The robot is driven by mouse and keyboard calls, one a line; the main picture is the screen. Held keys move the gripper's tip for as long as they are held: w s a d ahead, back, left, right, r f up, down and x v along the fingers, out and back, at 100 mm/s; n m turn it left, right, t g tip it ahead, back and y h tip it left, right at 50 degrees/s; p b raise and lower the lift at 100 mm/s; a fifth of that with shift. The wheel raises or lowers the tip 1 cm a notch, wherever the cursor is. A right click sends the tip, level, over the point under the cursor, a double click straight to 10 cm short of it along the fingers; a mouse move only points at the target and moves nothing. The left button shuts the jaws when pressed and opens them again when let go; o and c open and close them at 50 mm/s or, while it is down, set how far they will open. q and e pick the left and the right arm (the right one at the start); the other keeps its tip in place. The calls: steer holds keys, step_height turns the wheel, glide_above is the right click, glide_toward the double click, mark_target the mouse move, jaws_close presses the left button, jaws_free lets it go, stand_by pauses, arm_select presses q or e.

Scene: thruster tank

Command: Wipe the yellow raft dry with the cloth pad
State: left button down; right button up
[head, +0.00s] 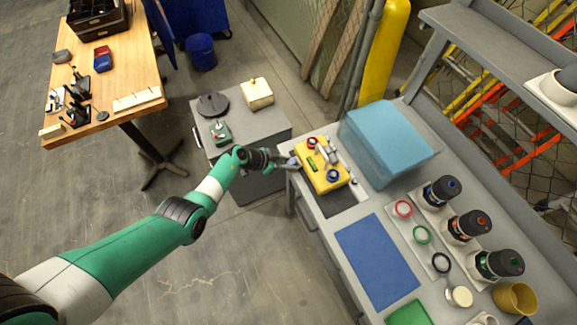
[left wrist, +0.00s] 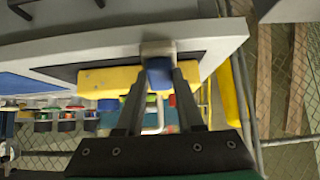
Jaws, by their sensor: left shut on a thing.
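The yellow raft (head: 335,181) lies on a dark mat at the near left end of the grey bench, with small red, green, blue and grey fittings on top. Its yellow side (left wrist: 105,80) shows in the left wrist view. My left gripper (head: 291,163) is at the raft's left edge. In the left wrist view its fingers (left wrist: 158,80) are shut on a small block, blue below (left wrist: 158,72) and pale on the far face, seemingly the cloth pad. The block overlaps the raft's side; I cannot tell whether they touch. My right gripper is not in view.
A translucent blue tank (head: 385,145) stands right behind the raft. A blue mat (head: 375,262), coloured rings and three dark thrusters (head: 468,226) occupy the bench to the right. A grey cabinet (head: 262,121) with small items stands left, beyond my arm.

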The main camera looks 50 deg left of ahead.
arm_select(q)
steer(key=shift+w+a, duration=0.1)
steer(key=shift+a, duration=0.05)
steer(key=shift+w+a+r+b, duration=0.1)
steer(key=shift+w+a+b, duration=0.15)
steer(key=shift+a+b, duration=0.55)
steer(key=shift+p, duration=0.3)
steer(key=shift+s+d+r+p, duration=0.1)
steer(key=shift+s+d+p, duration=0.1)
steer(key=shift+d+p, duration=0.45)
steer(key=shift+d, duration=0.1)
steer(key=shift+s+d, duration=0.1)
steer(key=shift+d, duration=0.05)
steer(key=shift+p, duration=0.3)
